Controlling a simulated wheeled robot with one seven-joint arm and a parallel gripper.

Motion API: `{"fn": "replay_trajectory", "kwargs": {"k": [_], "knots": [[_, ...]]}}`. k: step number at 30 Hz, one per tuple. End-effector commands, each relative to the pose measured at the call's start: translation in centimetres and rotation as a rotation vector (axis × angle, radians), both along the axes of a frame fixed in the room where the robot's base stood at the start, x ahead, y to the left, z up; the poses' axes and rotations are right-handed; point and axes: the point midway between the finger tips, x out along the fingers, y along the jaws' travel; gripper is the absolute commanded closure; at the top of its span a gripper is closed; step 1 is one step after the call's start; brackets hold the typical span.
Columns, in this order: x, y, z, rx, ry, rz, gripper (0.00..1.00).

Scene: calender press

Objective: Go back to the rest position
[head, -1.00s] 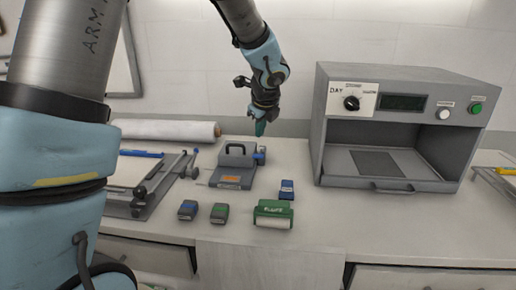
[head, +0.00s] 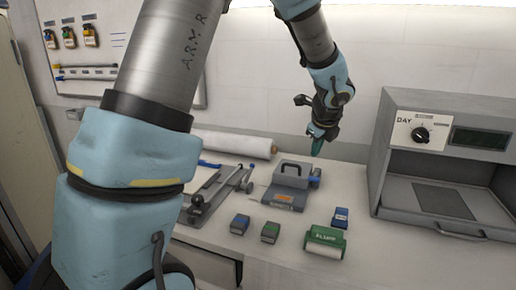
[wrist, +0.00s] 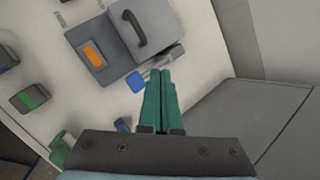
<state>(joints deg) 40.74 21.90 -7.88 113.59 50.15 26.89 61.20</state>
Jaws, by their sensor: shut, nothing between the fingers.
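My gripper (head: 318,143) hangs from the raised arm above the back of the bench, fingers pointing down. Its green fingers are shut together and empty, also in the wrist view (wrist: 158,100). The grey press with a black handle (head: 292,174) and an orange label stands on the bench below and left of the gripper. In the wrist view the press (wrist: 125,40) lies beyond the fingertips, apart from them, with its blue knob (wrist: 136,82) near the fingers.
The grey cabinet with a dial (head: 445,150) stands on the right. A green roller labelled FLUFF (head: 325,240), a blue block (head: 341,217) and two small dark blocks (head: 240,224) (head: 270,232) lie at the front. A white roll (head: 235,144) lies at the back. A wall board (head: 85,50) hangs left.

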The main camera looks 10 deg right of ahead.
Motion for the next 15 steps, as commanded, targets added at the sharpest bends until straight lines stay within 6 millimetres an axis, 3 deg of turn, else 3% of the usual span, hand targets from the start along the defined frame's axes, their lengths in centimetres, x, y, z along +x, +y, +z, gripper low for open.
{"fn": "replay_trajectory", "kwargs": {"k": [5, 8, 12, 15], "knots": [[0.2, 8.3, -1.1, -0.126, 0.103, 0.395, 1.00], [-1.1, 15.5, -2.1, -0.256, 0.184, 0.794, 1.00], [-4.9, 24.4, -3.5, -0.462, 0.271, 1.412, 1.00], [-8.2, 29.0, -4.4, -0.601, 0.304, 1.825, 1.00]]}}
